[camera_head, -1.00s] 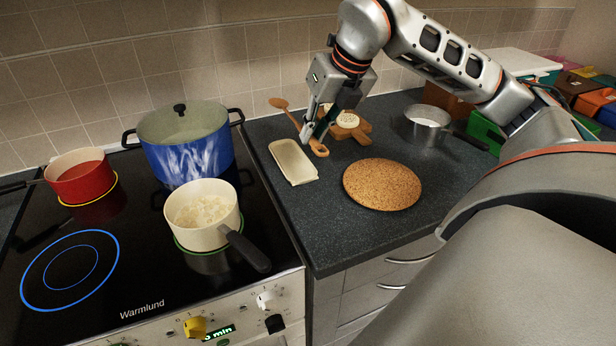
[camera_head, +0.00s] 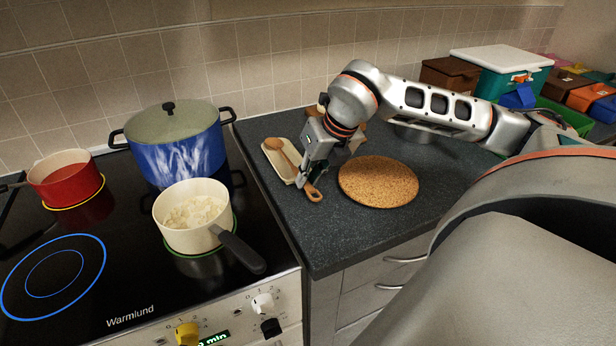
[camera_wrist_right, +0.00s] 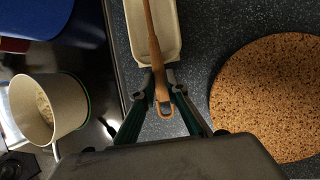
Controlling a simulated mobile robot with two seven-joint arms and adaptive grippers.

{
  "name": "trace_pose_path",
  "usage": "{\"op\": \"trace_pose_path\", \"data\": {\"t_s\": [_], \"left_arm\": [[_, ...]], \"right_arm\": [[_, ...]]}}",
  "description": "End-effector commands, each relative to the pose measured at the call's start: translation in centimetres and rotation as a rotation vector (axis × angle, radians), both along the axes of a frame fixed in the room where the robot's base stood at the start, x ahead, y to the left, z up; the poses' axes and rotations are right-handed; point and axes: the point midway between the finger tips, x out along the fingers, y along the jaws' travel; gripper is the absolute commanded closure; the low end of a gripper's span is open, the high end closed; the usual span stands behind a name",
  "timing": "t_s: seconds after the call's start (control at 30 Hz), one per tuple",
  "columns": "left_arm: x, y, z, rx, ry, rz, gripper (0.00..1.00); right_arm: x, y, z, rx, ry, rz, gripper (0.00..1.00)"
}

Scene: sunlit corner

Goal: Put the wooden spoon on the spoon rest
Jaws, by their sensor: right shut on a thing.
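The wooden spoon (camera_head: 274,145) has its bowl over the cream spoon rest (camera_head: 282,172), and its handle runs toward the front right past the rest's near end. My right gripper (camera_head: 306,184) is shut on the handle just beyond the rest. In the right wrist view the gripper (camera_wrist_right: 160,92) closes around the handle near its looped end, and the spoon (camera_wrist_right: 153,45) lies lengthwise over the rest (camera_wrist_right: 168,42). I cannot tell whether the spoon touches the rest. The spoon's bowl is out of the wrist view. My left gripper is not in view.
A round cork mat (camera_head: 379,182) lies right of the gripper. The cream saucepan (camera_head: 190,217), blue pot (camera_head: 180,150) and red pan (camera_head: 65,180) stand on the hob at left. Boxes (camera_head: 500,70) fill the back right. Front counter is clear.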

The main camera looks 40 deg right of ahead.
Motion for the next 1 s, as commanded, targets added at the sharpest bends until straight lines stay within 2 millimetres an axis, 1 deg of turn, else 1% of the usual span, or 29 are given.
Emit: {"op": "trace_pose_path", "data": {"t_s": [0.13, 0.3, 0.33, 0.37, 0.4, 0.7, 0.8, 0.87, 1.0], "left_arm": [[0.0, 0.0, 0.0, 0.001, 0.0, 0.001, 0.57], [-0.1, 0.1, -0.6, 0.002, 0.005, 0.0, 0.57], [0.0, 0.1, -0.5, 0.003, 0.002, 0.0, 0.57], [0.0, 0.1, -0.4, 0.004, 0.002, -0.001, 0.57], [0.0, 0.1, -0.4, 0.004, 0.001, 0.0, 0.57], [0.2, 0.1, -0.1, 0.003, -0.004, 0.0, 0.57], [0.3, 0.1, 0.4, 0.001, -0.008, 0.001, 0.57], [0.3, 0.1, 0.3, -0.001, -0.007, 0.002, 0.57], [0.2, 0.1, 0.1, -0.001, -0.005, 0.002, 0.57]], "right_arm": [[0.0, 0.0, 0.0, 0.0, -0.001, 0.0, 1.0], [0.0, 0.0, -0.5, 0.0, 0.001, 0.0, 1.0], [0.0, 0.0, -0.4, 0.0, 0.0, 0.0, 0.79], [0.0, 0.0, -0.4, 0.0, 0.0, 0.0, 0.71], [0.0, 0.0, -0.3, 0.0, 0.0, 0.0, 0.7], [0.0, 0.0, -0.3, 0.001, 0.0, 0.0, 0.7], [0.0, 0.0, -0.2, 0.001, -0.001, 0.0, 0.7], [-0.2, -0.1, 0.4, -0.002, -0.005, 0.0, 0.7], [-1.1, -0.4, 2.5, -0.004, -0.006, -0.001, 0.7]]}}
